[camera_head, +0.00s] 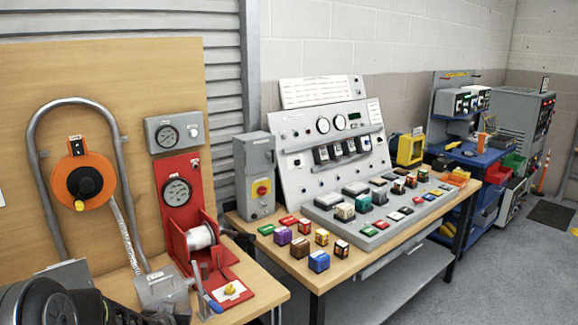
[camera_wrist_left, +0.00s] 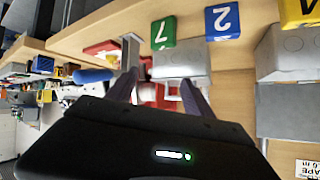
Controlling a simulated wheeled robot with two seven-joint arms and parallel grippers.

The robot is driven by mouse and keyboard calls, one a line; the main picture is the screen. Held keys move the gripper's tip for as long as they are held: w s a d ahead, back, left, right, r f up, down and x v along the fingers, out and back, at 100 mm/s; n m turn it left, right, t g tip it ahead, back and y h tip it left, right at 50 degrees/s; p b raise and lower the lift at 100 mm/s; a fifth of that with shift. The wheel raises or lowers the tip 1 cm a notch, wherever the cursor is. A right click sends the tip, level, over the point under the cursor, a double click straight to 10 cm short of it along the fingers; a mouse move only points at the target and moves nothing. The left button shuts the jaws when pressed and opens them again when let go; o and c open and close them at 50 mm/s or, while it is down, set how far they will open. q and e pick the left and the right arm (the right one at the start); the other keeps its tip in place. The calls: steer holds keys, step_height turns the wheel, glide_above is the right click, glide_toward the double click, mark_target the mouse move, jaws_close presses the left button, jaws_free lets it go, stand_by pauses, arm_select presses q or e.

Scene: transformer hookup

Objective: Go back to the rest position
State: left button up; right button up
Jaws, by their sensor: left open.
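My left gripper (camera_wrist_left: 160,88) is open in the left wrist view, its two dark fingers apart. A grey box (camera_wrist_left: 182,62) shows beyond and between the fingertips; I cannot tell whether they touch it. Nothing is clearly held. In the head view, the dark parts of my left arm fill the lower left corner, near the wooden bench, and the fingertips cannot be made out. My right gripper is in neither view.
A red stand with a white spool (camera_head: 200,237) and a blue-handled lever (camera_head: 212,303) stand close on the bench. An orange reel (camera_head: 84,181) hangs on the wooden board. A second table (camera_head: 340,272) carries a sloped control panel (camera_head: 330,150) and several coloured blocks.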

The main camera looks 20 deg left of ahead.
arm_select(q)
steer(key=s+d+f+g+h, duration=0.2)
steer(key=s+d+f+h, duration=0.15)
steer(key=d+f, duration=0.65)
steer(key=s+d+f+g+h, duration=0.2)
steer(key=s+d+f, duration=0.2)
steer(key=d+f, duration=0.6)
steer(key=s+d+f+g+h, duration=0.2)
steer(key=s+d+f, duration=0.1)
steer(key=s+d, duration=0.7)
steer(key=s+d+f+m+g+h, duration=0.1)
steer(key=s+d+f+g+h, duration=0.1)
steer(key=s+d, duration=0.8)
step_height(320, 180, down, 2)
steer(key=shift+s+d+f+g, duration=0.2)
steer(key=shift+d+g, duration=0.3)
steer(key=shift+g, duration=0.3)
